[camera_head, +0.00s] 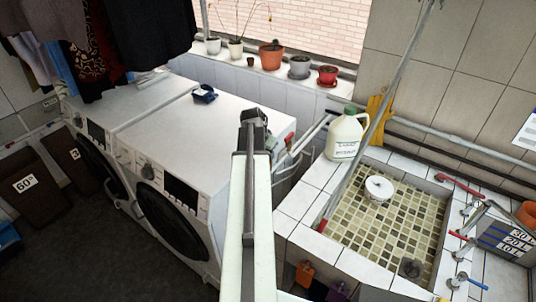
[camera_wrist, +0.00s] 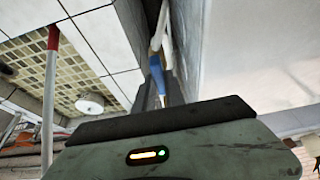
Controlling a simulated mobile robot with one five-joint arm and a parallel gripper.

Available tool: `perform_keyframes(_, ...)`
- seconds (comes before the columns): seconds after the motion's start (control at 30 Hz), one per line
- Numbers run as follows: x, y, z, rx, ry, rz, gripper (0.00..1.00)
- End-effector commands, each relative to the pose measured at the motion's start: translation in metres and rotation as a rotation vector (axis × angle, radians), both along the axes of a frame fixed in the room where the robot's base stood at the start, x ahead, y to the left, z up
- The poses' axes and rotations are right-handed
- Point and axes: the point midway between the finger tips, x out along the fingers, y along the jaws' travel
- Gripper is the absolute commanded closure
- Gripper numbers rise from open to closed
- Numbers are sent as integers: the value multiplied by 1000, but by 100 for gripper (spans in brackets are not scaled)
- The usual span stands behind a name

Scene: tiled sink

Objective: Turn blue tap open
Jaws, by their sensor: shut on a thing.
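My gripper (camera_head: 255,118) reaches over the gap between the white washing machine and the tiled sink. In the wrist view, the blue tap (camera_wrist: 157,74) shows as a narrow blue lever on a pale pipe, between the two dark fingers (camera_wrist: 158,98) of my gripper. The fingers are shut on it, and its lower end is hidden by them. In the head view my arm and gripper hide this blue lever. Another blue-handled tap (camera_head: 470,281) is at the front right of the sink, apart from my gripper.
The tiled sink (camera_head: 322,250) stands right of the gap, with a white jug (camera_head: 344,138) on its rim and red-handled taps (camera_head: 455,185) on its right. The washing machine (camera_head: 200,135) bounds the gap on the left. A pole (camera_head: 385,100) stands over the sink.

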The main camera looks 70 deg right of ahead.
Motion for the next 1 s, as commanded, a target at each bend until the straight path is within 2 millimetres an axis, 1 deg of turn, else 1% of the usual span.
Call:
perform_keyframes(0.1,1,1,0,3,0,1,100)
perform_keyframes(0.13,1,1,0,3,0,1,83)
perform_keyframes(0.17,1,1,0,3,0,1,74)
perform_keyframes(0.2,1,1,0,3,0,1,64)
perform_keyframes(0.5,0,0,0,1,0,0,64)
perform_keyframes(0.63,1,3,8,1,0,0,64)
perform_keyframes(0.77,2,9,27,1,0,1,64)
perform_keyframes(0.9,4,19,53,1,1,1,64)
perform_keyframes(1.0,6,26,69,2,1,1,64)
